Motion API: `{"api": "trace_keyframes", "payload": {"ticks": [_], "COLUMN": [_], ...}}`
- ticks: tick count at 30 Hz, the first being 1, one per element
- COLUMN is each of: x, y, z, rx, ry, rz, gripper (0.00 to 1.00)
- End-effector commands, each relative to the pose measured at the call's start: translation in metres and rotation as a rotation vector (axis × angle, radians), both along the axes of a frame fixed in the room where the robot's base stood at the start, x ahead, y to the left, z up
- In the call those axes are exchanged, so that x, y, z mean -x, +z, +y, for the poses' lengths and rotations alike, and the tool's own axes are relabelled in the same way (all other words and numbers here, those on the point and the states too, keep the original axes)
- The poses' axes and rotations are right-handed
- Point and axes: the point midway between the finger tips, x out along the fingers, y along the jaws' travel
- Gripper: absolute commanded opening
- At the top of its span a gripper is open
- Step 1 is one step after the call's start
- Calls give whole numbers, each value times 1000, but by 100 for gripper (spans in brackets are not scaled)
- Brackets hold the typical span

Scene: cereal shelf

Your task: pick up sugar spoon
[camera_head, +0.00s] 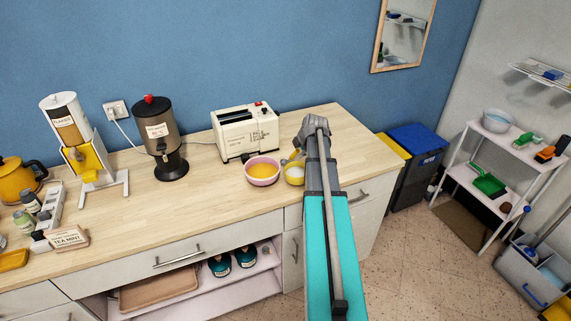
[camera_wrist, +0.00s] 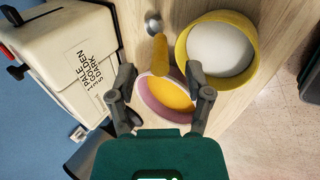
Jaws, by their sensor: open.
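A spoon with a yellow handle (camera_wrist: 160,55) and a small silver end shows in the wrist view. Its handle lies just past and between my fingertips. A yellow bowl (camera_wrist: 217,50) of white sugar is to its right; the bowl also shows in the head view (camera_head: 294,175). My gripper (camera_wrist: 161,76) is open, with its two grey fingers apart on either side of the spoon's line and no visible contact. In the head view, my arm hides most of the gripper, and the spoon is too small to tell clearly.
A pink bowl (camera_head: 262,172) with orange contents stands left of the sugar bowl, below the spoon in the wrist view. A cream toaster (camera_head: 245,130) stands close behind it. The counter's front edge is near the bowls. Bare wood (camera_head: 215,180) lies left of the bowls.

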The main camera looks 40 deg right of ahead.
Motion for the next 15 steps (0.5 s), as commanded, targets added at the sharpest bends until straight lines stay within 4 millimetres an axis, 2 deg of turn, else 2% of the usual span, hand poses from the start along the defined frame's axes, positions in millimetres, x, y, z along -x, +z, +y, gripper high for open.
{"api": "trace_keyframes", "payload": {"ticks": [8,15], "x": [-3,-13], "y": [-5,-23], "z": [0,1], "rx": [-1,0], "ry": [1,1], "rz": [0,0], "gripper": [65,65]}}
